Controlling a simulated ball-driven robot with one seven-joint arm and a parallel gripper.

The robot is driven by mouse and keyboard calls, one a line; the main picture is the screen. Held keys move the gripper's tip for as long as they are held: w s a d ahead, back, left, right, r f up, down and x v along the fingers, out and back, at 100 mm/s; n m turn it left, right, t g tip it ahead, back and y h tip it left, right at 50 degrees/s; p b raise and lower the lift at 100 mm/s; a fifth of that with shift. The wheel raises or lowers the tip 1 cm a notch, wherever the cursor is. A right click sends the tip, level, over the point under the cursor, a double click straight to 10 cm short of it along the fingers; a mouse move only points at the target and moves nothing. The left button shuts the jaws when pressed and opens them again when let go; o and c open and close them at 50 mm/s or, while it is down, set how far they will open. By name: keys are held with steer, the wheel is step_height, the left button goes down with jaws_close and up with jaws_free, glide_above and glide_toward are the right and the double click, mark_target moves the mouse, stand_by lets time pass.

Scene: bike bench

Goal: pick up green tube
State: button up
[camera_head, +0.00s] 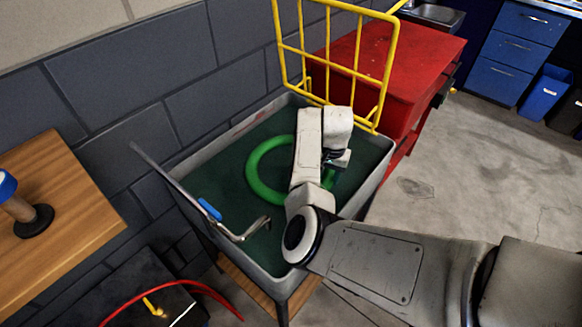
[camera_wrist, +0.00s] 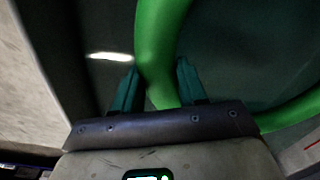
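The green tube (camera_head: 256,177) is a thick ring lying in the grey tub with a dark green floor. My arm hides its right side in the head view. In the wrist view, the tube (camera_wrist: 160,38) runs between the two dark teal fingers of my gripper (camera_wrist: 157,68). The fingers stand apart, one on each side of the tube, with narrow gaps beside it. My gripper is low inside the tub; in the head view its fingers are mostly hidden behind the wrist.
The tub's grey rim (camera_head: 183,203) surrounds my gripper. A bent metal bar with a blue grip (camera_head: 209,209) crosses its left side. A yellow rack (camera_head: 391,62) stands behind, beside a red cabinet (camera_head: 425,55). A wooden bench (camera_head: 75,215) is at left. Open floor lies right.

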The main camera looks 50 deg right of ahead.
steer(key=shift+r, duration=0.15)
steer(key=c, duration=0.7)
